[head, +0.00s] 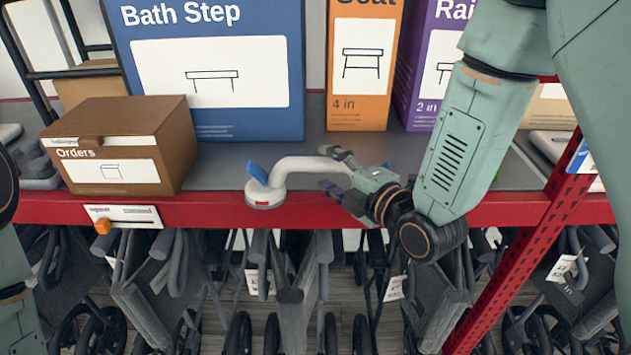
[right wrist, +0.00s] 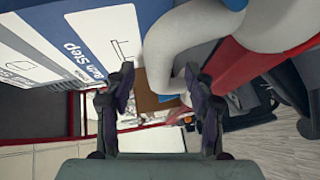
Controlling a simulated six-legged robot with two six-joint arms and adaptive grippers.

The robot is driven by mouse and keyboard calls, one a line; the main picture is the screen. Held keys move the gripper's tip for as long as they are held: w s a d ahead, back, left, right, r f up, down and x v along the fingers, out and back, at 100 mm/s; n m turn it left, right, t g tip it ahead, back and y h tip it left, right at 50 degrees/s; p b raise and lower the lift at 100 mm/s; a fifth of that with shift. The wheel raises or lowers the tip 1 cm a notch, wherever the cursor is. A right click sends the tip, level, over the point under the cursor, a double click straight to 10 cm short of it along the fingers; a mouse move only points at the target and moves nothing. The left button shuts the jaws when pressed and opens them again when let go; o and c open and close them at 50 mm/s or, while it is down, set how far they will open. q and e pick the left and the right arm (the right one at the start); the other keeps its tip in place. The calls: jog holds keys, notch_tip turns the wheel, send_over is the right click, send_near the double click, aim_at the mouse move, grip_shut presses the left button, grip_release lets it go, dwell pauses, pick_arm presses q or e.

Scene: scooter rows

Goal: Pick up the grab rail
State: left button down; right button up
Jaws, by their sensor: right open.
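The grab rail (head: 302,164) is a pale, curved bar with a round foot and a blue tab at its left end. It lies along the front edge of the shelf in the head view. Its right end is hidden behind my right gripper (head: 338,171). The gripper is open, with one finger above the bar and one below it in the picture. In the right wrist view the rail (right wrist: 185,38) curves large ahead of the open fingers (right wrist: 163,88); I cannot tell if they touch it. My left gripper is not in view.
The grey shelf (head: 225,175) has a red front edge (head: 190,212). A brown Orders box (head: 115,175) stands left, and blue (head: 215,110), orange (head: 358,115) and purple (head: 420,100) boxes stand behind. A red post (head: 525,265) rises at right. Folded wheeled frames (head: 300,300) fill the space below.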

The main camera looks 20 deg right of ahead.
aim_at(327, 168)
jog(key=shift+x, duration=1.15)
jog(key=shift+w+r, duration=0.1)
jog(key=shift+w, duration=0.05)
jog(key=shift+w+a, duration=0.1)
jog(key=shift+a, duration=0.1)
jog(key=shift+c, duration=1.4)
jog(key=c, duration=0.4)
grip_shut()
